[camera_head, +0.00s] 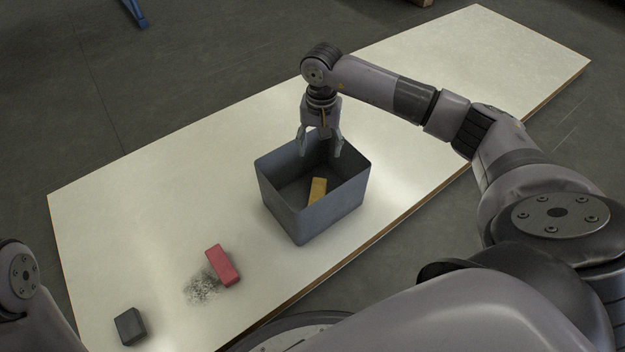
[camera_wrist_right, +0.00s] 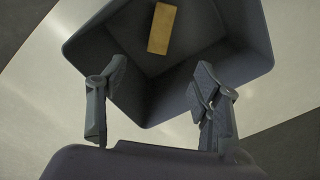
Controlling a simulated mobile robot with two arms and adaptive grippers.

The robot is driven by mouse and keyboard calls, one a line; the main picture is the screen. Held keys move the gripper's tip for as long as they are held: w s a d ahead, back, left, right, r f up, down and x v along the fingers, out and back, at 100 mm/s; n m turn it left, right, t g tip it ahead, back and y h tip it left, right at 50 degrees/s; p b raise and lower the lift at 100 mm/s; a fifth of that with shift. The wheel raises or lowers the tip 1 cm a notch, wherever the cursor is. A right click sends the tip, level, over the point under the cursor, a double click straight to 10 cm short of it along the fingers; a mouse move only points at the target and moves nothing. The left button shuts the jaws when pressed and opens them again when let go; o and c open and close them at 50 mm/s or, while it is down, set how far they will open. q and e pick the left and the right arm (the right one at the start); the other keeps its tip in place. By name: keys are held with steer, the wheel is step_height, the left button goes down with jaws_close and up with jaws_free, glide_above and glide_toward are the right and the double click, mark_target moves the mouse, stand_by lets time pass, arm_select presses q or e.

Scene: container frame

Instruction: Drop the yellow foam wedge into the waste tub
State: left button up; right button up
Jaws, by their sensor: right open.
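The yellow foam wedge (camera_head: 317,190) lies inside the grey waste tub (camera_head: 331,213), on its floor. In the right wrist view the wedge (camera_wrist_right: 162,28) also shows inside the tub (camera_wrist_right: 258,55), beyond the fingers. My right gripper (camera_head: 320,153) is above the back part of the tub, fingers pointing down. Its fingers (camera_wrist_right: 160,108) are spread apart with nothing between them, clear of the wedge. Part of my left arm shows at the lower left edge, but its gripper is out of view.
A red block (camera_head: 222,265) lies on the pale table (camera_head: 150,200) beside a patch of dark specks (camera_head: 203,288). A dark grey block (camera_head: 130,326) lies near the table's lower left end. The table's far right part is clear.

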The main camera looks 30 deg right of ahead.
step_height(320, 180, up, 12)
stand_by(0.6)
